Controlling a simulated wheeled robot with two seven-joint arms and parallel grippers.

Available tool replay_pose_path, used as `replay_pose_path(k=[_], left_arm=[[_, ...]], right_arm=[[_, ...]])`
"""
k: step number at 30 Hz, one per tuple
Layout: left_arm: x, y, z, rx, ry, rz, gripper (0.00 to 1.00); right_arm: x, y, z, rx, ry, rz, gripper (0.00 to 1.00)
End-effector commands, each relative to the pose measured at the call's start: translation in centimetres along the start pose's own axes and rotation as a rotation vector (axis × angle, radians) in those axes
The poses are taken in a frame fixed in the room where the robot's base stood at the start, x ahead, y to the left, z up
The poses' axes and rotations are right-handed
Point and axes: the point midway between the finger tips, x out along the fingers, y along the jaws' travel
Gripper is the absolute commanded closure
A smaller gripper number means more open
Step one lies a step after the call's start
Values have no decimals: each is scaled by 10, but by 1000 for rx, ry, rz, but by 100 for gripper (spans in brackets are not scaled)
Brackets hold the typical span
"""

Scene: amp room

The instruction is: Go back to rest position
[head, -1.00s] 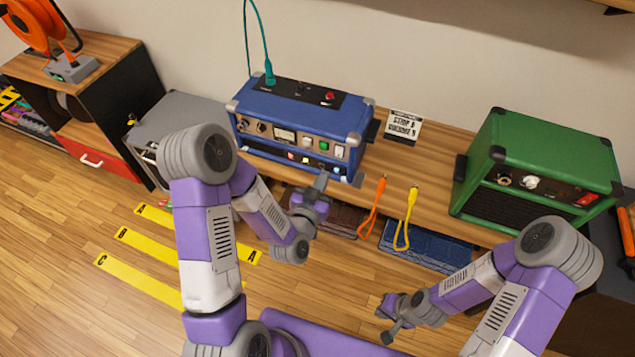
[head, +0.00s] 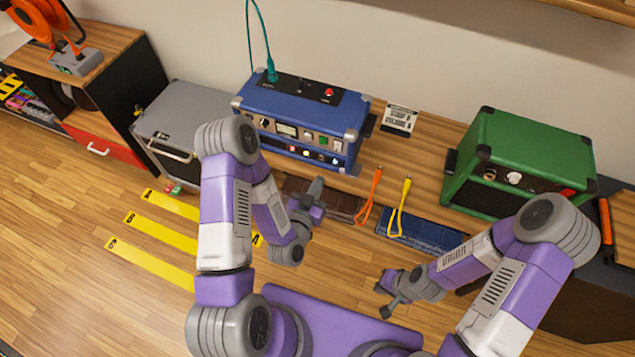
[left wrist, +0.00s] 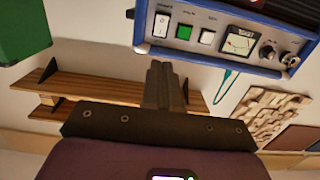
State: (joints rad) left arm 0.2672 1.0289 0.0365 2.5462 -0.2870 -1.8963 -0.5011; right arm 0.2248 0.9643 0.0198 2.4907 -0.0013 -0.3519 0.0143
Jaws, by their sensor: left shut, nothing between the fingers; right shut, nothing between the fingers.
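My left gripper (head: 314,191) is shut and empty, raised in front of the shelf's edge, below the blue amp in the head view. In the left wrist view its closed fingers (left wrist: 164,85) point towards the blue amp's front panel, with nothing between them. My right gripper (head: 383,300) is shut and empty, low in front of the blue pad, over the floor. Both grippers stand apart from the objects around them.
The blue amp (head: 290,148), a white sign (head: 399,120) and the green amp (head: 520,155) stand on the wooden shelf. Yellow floor strips (head: 150,262) lie left.

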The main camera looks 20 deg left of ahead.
Motion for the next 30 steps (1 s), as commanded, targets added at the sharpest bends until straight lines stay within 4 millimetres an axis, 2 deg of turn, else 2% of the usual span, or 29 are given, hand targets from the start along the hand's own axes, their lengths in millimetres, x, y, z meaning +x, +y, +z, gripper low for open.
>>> replay_pose_path(k=[13,17,20,23,26,30], left_arm=[[0,0,0,-1,-2,1,100],[1,4,12,-17,-63,22,100],[0,12,37,-53,-190,59,100],[-8,22,71,-110,-373,99,100],[-23,32,104,-177,-571,125,100],[-56,44,142,-276,-853,137,100]], right_arm=[[0,0,0,0,0,0,100],[0,0,0,0,0,0,100],[0,0,0,0,0,0,100],[0,0,0,0,0,0,100],[0,0,0,0,0,0,100],[0,0,0,0,0,0,100]])
